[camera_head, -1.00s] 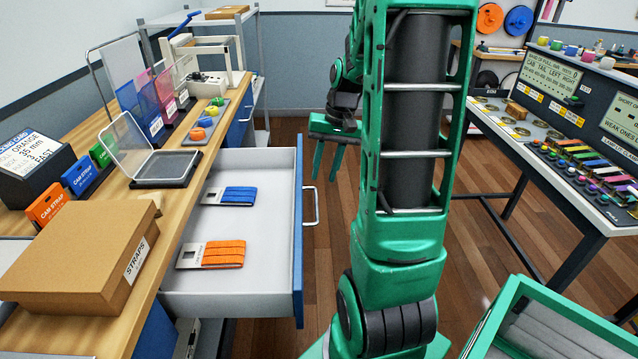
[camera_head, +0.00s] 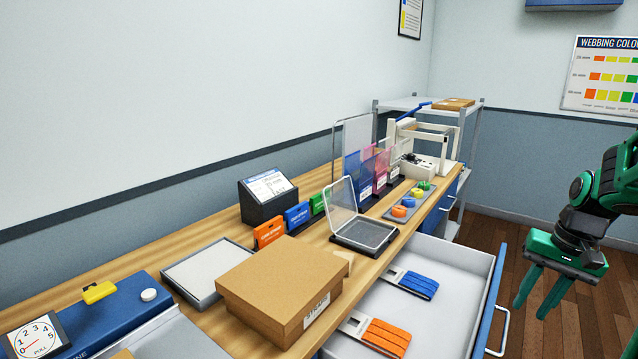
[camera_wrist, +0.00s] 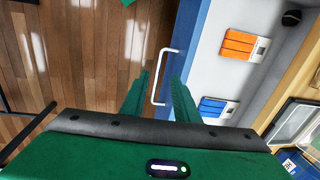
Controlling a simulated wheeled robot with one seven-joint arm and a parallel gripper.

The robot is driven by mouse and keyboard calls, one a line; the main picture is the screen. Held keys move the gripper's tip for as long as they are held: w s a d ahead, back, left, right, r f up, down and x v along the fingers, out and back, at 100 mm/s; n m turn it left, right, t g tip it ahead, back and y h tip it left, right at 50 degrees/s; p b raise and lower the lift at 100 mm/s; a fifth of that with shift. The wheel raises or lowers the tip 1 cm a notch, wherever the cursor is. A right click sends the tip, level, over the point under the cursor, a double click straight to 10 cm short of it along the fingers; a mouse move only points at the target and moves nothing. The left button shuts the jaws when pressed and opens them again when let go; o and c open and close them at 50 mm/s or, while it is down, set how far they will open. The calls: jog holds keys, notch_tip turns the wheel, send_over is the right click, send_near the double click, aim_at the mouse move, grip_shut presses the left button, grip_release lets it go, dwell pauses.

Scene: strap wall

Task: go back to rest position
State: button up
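My green gripper (camera_head: 541,289) is at the right of the head view, to the right of the open drawer, over the floor. Its two fingers are apart and nothing shows between them. In the wrist view my gripper (camera_wrist: 160,88) also has its fingers apart, with the drawer's white handle (camera_wrist: 160,76) seen between them; I cannot tell how far off it is. The open drawer (camera_head: 447,297) holds a blue strap bundle (camera_head: 413,283) and an orange strap bundle (camera_head: 381,335), which also show in the wrist view.
The wooden bench (camera_head: 220,248) carries a cardboard box (camera_head: 281,283), a clear-lidded case (camera_head: 364,234), a dark display stand (camera_head: 267,197), coloured boxes and a blue machine (camera_head: 95,318) at the left. The drawer juts out from the bench. Bare floor (camera_head: 520,262) lies to its right.

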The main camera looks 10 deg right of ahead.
jog(key=s+a+r, duration=0.1)
jog(key=s+a, duration=0.3)
jog(key=s, duration=0.3)
jog(key=s+a+r+n+g+h, duration=0.1)
jog(key=s+a, duration=0.4)
jog(key=s, duration=0.3)
jog(key=shift+s+a+n, duration=0.15)
jog(key=shift+s+n, duration=0.05)
jog(key=shift+n, duration=0.1)
jog(key=shift+w+a+f, duration=0.2)
jog(key=shift+w+a, duration=0.25)
jog(key=shift+w, duration=0.25)
